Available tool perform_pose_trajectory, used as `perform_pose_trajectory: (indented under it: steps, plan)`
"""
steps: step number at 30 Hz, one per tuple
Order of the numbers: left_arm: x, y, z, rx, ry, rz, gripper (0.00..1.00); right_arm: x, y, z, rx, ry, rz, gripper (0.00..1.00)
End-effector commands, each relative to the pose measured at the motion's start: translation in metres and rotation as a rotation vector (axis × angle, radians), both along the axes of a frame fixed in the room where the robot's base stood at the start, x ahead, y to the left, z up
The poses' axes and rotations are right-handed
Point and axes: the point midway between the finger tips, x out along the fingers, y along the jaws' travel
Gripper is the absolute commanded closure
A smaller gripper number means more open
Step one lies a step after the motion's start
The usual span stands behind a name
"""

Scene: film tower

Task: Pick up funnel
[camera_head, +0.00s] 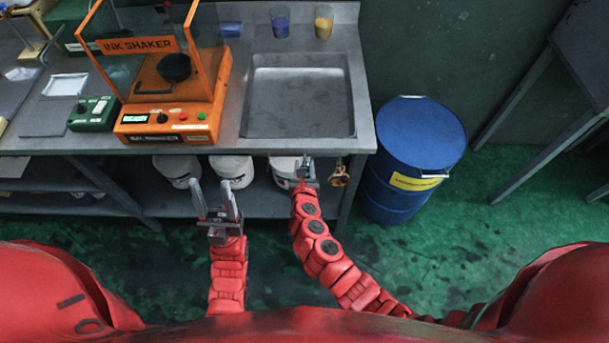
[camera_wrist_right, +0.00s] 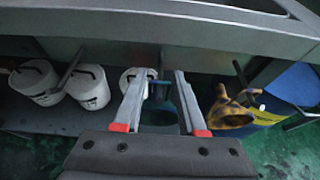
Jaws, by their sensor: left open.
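In the wrist view the right gripper's fingers (camera_wrist_right: 161,76) are spread, with nothing clearly held. My left gripper (camera_head: 212,188) is open and empty, further left, in front of the bench.
The bench (camera_head: 228,144) has a sink (camera_head: 300,97) and an orange ink shaker (camera_head: 160,120). White buckets (camera_head: 232,168) stand on the shelf below. A blue drum (camera_head: 420,135) stands right of the bench, close to the funnel. Green floor between the bench and me is free.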

Motion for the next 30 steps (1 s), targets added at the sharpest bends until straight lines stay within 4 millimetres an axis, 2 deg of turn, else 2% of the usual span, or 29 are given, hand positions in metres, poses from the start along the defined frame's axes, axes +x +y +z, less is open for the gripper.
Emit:
perform_pose_trajectory:
  steps: [1,6,22,29,30]
  plan:
    - [0.0,0.0,0.0,0.0,0.0,0.0,0.5,0.0,0.0,0.0,0.0,0.0,0.0,0.7]
    - [0.0,0.0,0.0,0.0,0.0,0.0,0.5,0.0,0.0,0.0,0.0,0.0,0.0,1.0]
    - [0.0,0.0,0.0,0.0,0.0,0.0,0.5,0.0,0.0,0.001,0.0,-0.001,0.0,1.0]
    - [0.0,0.0,0.002,0.0,0.0,0.0,0.5,0.0,0.0,0.017,-0.001,-0.002,0.0,1.0]
    - [0.0,0.0,-0.001,0.0,0.0,0.0,0.5,-0.006,0.0,0.014,-0.001,-0.001,0.0,1.0]
